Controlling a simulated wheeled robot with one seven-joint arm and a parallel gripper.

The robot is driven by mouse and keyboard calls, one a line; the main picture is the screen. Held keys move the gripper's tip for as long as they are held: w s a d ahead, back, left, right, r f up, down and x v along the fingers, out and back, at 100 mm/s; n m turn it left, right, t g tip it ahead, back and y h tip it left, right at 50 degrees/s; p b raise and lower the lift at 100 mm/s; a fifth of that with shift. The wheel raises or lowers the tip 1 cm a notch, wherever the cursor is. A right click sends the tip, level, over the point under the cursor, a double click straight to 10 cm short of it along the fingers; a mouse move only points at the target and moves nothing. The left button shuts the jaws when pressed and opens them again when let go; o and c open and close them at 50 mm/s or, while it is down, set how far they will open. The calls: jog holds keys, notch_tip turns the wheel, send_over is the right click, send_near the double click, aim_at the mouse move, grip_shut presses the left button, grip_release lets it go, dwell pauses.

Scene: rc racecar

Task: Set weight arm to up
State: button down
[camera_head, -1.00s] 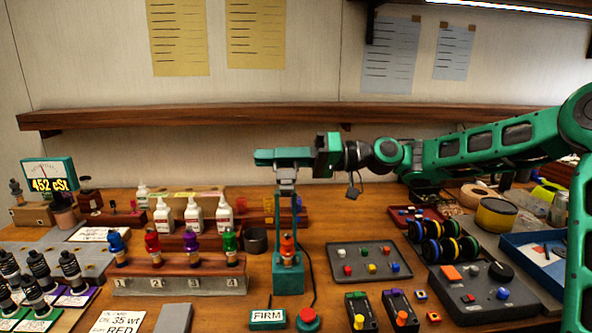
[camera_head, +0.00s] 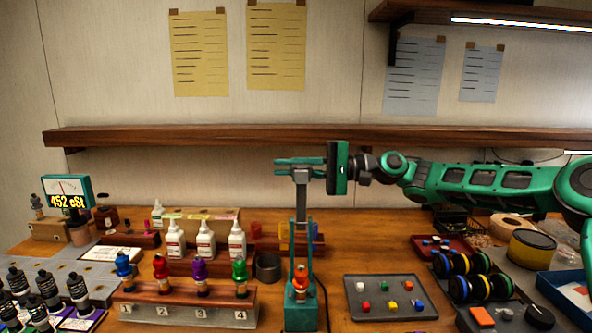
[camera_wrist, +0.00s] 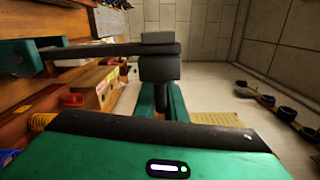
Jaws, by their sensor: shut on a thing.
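The weight arm (camera_head: 301,197) is a grey bar that stands about upright above a green stand (camera_head: 300,318). My gripper (camera_head: 282,167) is shut on its upper end, with fingers pointing left across the top. In the wrist view, the arm's dark bar (camera_wrist: 105,51) runs left to a green part of the stand (camera_wrist: 18,59). Its block-shaped end (camera_wrist: 158,69) lies at my green fingers (camera_wrist: 163,105). An orange-red shock (camera_head: 300,281) sits in the stand below. The pivot is too small to make out.
Four-coloured shocks stand in a numbered rack (camera_head: 185,309) left of the stand, with white bottles (camera_head: 206,241) behind. A grey tray of coloured pieces (camera_head: 352,300) and several wheels (camera_head: 458,289) lie to the right. A wooden shelf (camera_head: 230,137) runs along the wall behind.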

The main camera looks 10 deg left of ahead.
jog(key=shift+w+f, duration=0.25)
jog(key=shift+w, duration=0.25)
jog(key=shift+w+f, duration=0.25)
jog(key=shift+w, duration=0.2)
jog(key=shift+f, duration=0.1)
jog(key=c, duration=1.8)
grip_release()
jog(key=shift+w+f, duration=0.1)
jog(key=shift+w, duration=0.1)
jog(key=shift+c, duration=0.2)
jog(key=shift+s, duration=0.15)
jog(key=w+d, duration=0.2)
jog(key=d, duration=0.8)
jog(key=shift+d, duration=0.25)
jog(key=shift+s, duration=0.1)
